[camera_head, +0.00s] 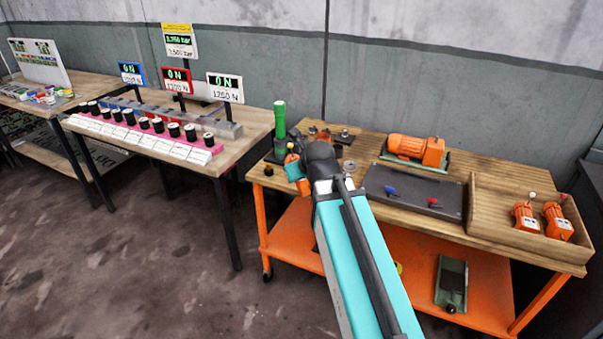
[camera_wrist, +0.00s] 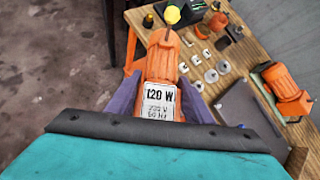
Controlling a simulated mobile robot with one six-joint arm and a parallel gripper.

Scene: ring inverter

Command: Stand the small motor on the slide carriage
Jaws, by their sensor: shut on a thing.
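The small orange motor (camera_wrist: 160,55) with a white "120 W" label is held between the two purple fingers of my gripper (camera_wrist: 160,100) in the wrist view. In the head view its orange body (camera_head: 294,172) shows partly behind my arm, over the left end of the wooden bench. A green upright column (camera_head: 280,119) on a dark green base stands just beyond it. I cannot tell for certain which part is the slide carriage; my arm and the motor hide part of that area.
A dark plate (camera_head: 408,193) with blue and red handles lies mid-bench. A large orange motor (camera_head: 415,149) stands behind it. A wooden tray (camera_head: 489,230) at right holds two orange motors (camera_head: 558,220). Small metal parts (camera_wrist: 211,75) lie near the gripper. Another table stands left, across a floor gap.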

